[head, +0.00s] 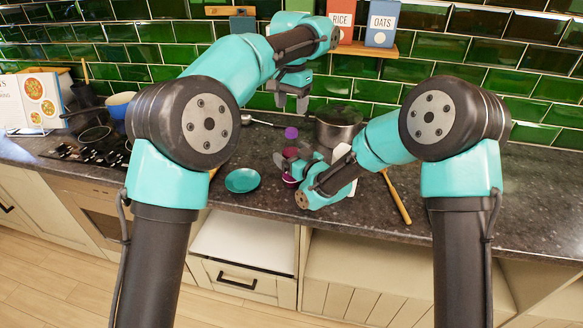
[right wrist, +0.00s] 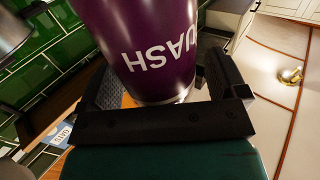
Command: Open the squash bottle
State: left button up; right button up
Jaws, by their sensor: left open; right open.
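The squash bottle (head: 290,153) stands upright on the dark worktop, with a lighter purple cap (head: 291,132) on top. In the right wrist view its dark purple body (right wrist: 150,75) with white lettering lies between the fingers of my right gripper (right wrist: 165,85). That gripper (head: 286,167) is open around the lower body; contact cannot be made out. My left gripper (head: 291,101) is open and empty, pointing down above the cap with a gap. Part of the bottle is hidden by my right gripper in the head view.
A teal plate (head: 242,180) lies left of the bottle. A metal pot (head: 338,128) stands behind right, and a wooden stick (head: 397,198) lies at the right. The shelf above holds the RICE (head: 341,20) and OATS (head: 382,24) boxes. Worktop at the far right is clear.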

aim_at(291, 130)
jog(key=c, duration=1.5)
pick_arm(q)
jog(key=shift+m, duration=0.3)
pick_arm(e)
grip_shut()
pick_arm(q)
jog(key=m, duration=2.2)
jog(key=shift+f, duration=4)
